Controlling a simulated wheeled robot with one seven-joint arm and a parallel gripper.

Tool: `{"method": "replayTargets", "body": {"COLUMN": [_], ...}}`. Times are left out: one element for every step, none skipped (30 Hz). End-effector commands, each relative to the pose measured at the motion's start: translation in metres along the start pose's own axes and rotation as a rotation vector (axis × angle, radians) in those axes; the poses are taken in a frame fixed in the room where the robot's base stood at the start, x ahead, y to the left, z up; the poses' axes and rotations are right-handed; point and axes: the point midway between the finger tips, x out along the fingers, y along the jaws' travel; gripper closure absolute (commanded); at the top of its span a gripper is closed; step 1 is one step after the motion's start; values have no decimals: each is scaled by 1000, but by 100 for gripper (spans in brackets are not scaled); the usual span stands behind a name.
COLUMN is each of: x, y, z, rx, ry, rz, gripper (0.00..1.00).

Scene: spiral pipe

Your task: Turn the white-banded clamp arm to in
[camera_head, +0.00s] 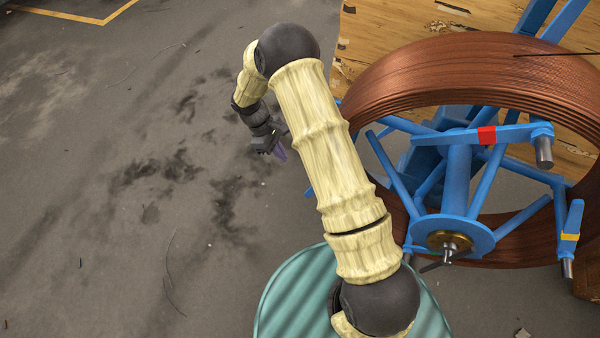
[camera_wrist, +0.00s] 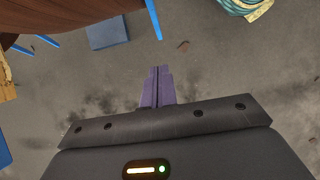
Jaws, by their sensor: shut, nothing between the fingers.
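No white-banded clamp arm shows in either view; my arm covers the left part of the blue reel frame in the head view. A red-banded clamp arm (camera_head: 487,135) reaches right from the blue frame (camera_head: 455,185), ending in a grey pin. A yellow-banded clamp arm (camera_head: 570,237) hangs at the right, its pin pointing down. My gripper (camera_head: 281,153) is left of the reel, partly behind my arm, and touches nothing that I can see. Its purple fingers are together and empty in the wrist view (camera_wrist: 160,70), with floor behind them.
A copper pipe coil (camera_head: 400,70) surrounds the frame; its edge shows in the wrist view (camera_wrist: 60,14). A wooden crate panel (camera_head: 385,25) stands behind. A brass hub (camera_head: 450,240) sits at the frame's centre. A teal ribbed drum (camera_head: 290,300) is below my arm. Floor at left is clear.

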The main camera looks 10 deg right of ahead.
Motion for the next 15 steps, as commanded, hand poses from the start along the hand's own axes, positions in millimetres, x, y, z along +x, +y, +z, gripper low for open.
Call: {"method": "replayTargets", "body": {"x": [4,6,10,13,17,22,27,32,40,45,50,57,63,68,75], "y": [0,0,0,0,0,0,0,0,0,0,0,0,0,0,0], "z": [0,0,0,0,0,0,1,1,0,1,1,1,1,1,1], "rx": [0,0,0,0,-1,-1,0,0,1,1,1,1,1,1,1], "ry": [-2,-2,-3,-4,-3,-3,-3,-4,-4,-4,-4,-3,-4,-4,-3], "rz": [-1,-1,-2,-2,-2,-2,-2,-3,-3,-4,-3,-2,-3,-3,-3], "gripper": [100,100,100,100,100,100,100,100,100,100,100,100,100,100,100]}}
